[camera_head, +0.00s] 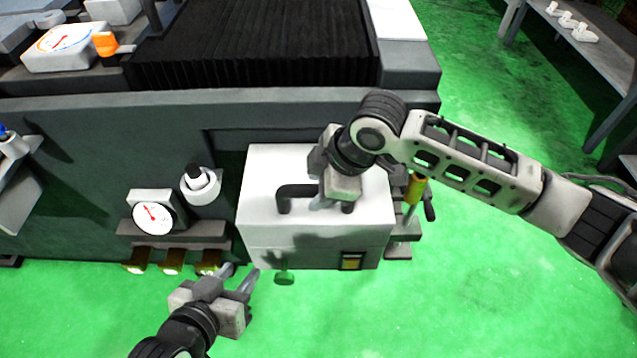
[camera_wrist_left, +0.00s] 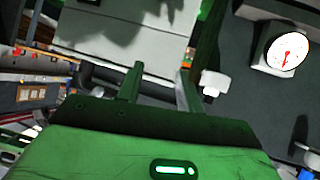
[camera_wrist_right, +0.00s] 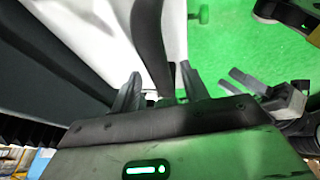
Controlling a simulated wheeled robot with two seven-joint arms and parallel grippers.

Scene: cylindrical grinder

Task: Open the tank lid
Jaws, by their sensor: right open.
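The tank is a white box below the machine's dark front. Its white lid (camera_head: 255,185) lies flat on top and carries a black handle (camera_head: 284,196). My right gripper (camera_head: 336,204) is over the right part of the lid and hides the handle's right part. In the right wrist view the dark handle (camera_wrist_right: 150,42) runs between the two open fingers of my right gripper (camera_wrist_right: 158,88). I cannot tell whether they touch it. My left gripper (camera_head: 240,277) is open and empty, in front of the tank's lower left; its fingers (camera_wrist_left: 159,85) stand apart in the left wrist view.
A dial gauge (camera_head: 152,217) and a white cylindrical fitting (camera_head: 201,186) with a black top stand left of the tank. Brass-coloured fittings (camera_head: 172,268) sit below the gauge. The green floor (camera_head: 460,310) is clear at front right. A grey table (camera_head: 590,60) stands at back right.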

